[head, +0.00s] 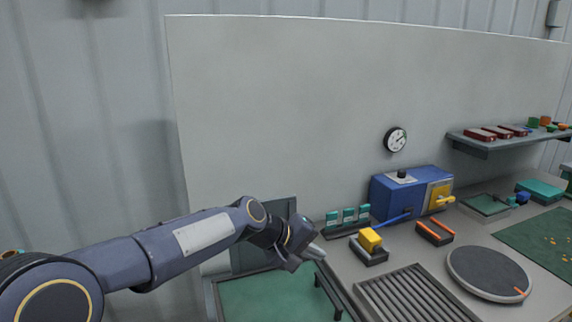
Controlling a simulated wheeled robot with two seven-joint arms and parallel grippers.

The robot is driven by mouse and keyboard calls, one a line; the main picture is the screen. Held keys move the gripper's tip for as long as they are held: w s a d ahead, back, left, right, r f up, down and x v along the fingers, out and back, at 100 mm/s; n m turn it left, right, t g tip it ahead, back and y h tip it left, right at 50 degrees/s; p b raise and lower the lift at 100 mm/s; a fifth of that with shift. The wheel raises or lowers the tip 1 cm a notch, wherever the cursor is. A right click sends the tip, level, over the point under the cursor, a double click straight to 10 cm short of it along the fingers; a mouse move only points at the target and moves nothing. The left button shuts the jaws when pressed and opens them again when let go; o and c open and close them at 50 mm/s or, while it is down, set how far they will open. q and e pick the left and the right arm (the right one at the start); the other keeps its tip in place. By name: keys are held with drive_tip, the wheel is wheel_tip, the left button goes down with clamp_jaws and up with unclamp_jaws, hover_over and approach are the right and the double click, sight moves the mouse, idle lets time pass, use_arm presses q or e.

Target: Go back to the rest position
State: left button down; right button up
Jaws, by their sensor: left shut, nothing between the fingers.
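My left arm comes in from the left and reaches toward the middle of the head view. My left gripper (314,252) is shut and empty. It is in front of a grey upright panel and above a green-floored tray (262,297) at the bottom. No hook or conveyor can be made out clearly. My right gripper is not in view.
A grey bench holds a slatted rack (416,297), a yellow block on a dark base (370,241), a blue box (408,191), a dark round turntable (488,272) and a green mat (545,240). A shelf (487,144) with red items and a gauge (395,139) are on the back panel.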

use_arm(q)
drive_tip(key=s+a+r+t+y, duration=0.1)
drive_tip(key=s+a, duration=0.6)
drive_tip(key=a, duration=0.3)
drive_tip(key=s+a+r+y, duration=0.1)
drive_tip(key=s+a, duration=0.6)
drive_tip(key=a, duration=0.3)
drive_tip(key=s+a+f+y, duration=0.1)
drive_tip(key=s+a+f, duration=0.3)
drive_tip(key=s, duration=0.5)
drive_tip(key=s+a+f+m+y, duration=0.1)
drive_tip(key=s+a+f, duration=0.3)
drive_tip(key=s, duration=0.5)
drive_tip(key=shift+a+f+m+t+y, duration=0.3)
drive_tip(key=shift+a+f+y, duration=0.1)
drive_tip(key=shift+f+y, duration=0.3)
